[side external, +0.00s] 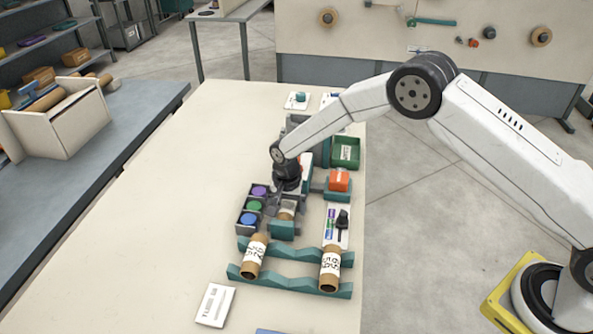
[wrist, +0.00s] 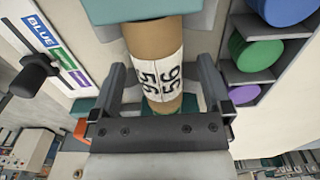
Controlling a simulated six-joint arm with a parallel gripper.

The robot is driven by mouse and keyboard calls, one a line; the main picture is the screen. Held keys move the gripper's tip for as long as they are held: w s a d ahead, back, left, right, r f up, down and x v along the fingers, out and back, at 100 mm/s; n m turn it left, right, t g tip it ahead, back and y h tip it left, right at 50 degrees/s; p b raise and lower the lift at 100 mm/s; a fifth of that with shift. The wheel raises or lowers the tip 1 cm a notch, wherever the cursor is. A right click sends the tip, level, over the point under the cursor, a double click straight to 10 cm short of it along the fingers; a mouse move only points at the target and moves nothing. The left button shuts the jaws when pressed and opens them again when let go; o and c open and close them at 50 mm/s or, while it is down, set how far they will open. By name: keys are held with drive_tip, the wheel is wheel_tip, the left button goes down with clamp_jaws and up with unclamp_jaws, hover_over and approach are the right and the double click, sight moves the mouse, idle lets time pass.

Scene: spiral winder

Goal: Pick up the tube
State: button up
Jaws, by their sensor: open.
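A brown cardboard tube (wrist: 155,45) with a white numbered label runs between my gripper's two fingers in the wrist view. My gripper (wrist: 162,88) is open, with a finger on either side of the tube and gaps visible beside it. A teal block covers the tube's upper end in that view. In the side view my gripper (side external: 283,198) is low over this tube (side external: 287,212), which is mostly hidden by the gripper and a teal block (side external: 282,230). Two more labelled tubes, a left one (side external: 254,257) and a right one (side external: 330,268), lie on a teal rack (side external: 290,284).
A holder with purple, green and blue (side external: 249,219) rolls stands left of my gripper. A colour-marked panel with a black lever (side external: 342,220) and an orange block (side external: 339,179) are on the right. A white card (side external: 215,305) lies in front. The table's left side is clear.

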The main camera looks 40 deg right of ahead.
sight(287, 203)
drive_tip(key=c, duration=1.3)
drive_tip(key=shift+r, duration=0.1)
drive_tip(key=shift+r, duration=4.9)
